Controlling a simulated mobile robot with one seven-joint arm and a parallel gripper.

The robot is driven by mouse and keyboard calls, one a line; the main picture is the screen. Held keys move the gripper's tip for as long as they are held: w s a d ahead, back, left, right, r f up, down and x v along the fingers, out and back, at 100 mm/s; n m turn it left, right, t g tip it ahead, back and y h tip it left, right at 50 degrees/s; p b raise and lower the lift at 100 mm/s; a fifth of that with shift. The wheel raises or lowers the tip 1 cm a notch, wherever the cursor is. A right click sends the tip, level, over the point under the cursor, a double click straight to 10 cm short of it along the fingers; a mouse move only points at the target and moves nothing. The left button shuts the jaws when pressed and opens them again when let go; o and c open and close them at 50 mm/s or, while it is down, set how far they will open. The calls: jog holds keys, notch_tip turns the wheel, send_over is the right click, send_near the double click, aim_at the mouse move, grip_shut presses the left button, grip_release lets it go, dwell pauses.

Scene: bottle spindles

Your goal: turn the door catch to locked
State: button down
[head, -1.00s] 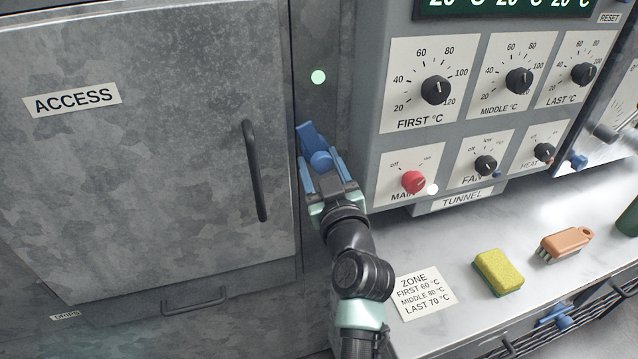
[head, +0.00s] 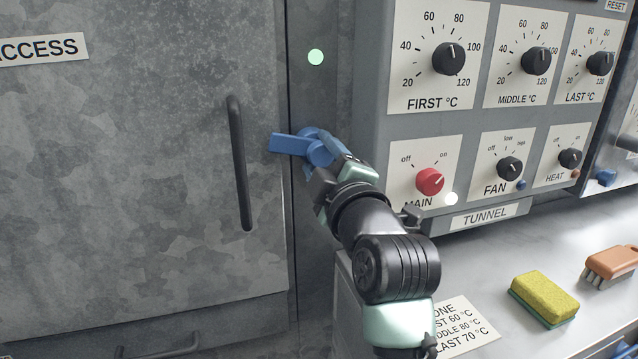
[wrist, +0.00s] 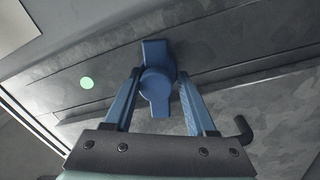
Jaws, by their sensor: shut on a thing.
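The blue door catch (head: 286,143) sits on the frame at the right edge of the grey ACCESS door (head: 150,200). Its bar lies about level, with its free end pointing left across the door's edge. My gripper (head: 326,152) reaches it from the lower right and is shut on the catch. In the wrist view the catch (wrist: 156,82) shows its round hub and bar, with a blue finger of my gripper (wrist: 160,88) on each side. The fingers partly hide the catch in the head view.
A black door handle (head: 240,165) stands just left of the catch. The control panel (head: 375,130) with several knobs juts out close to the right of my arm. A yellow sponge (head: 545,295) and a brush (head: 612,263) lie on the counter. A green light (head: 316,57) glows above the catch.

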jog(key=shift+d+r+n+b, duration=0.2)
jog(key=shift+r+n+b, duration=0.1)
jog(key=shift+n+b, duration=0.45)
jog(key=shift+d+r+n+b, duration=0.15)
jog(key=shift+r+n+b, duration=0.1)
jog(key=shift+n+b, duration=0.5)
jog(key=shift+n, duration=0.3)
jog(key=shift+c, duration=1.9)
grip_release()
jog(key=shift+a+f, duration=0.1)
jog(key=shift+a+f, duration=0.1)
jog(key=shift+f, duration=0.05)
jog(key=shift+s, duration=0.1)
jog(key=v, duration=1.2)
jog(key=shift+s+d+p, duration=0.3)
jog(key=shift+p, duration=0.15)
jog(key=shift+f, duration=0.1)
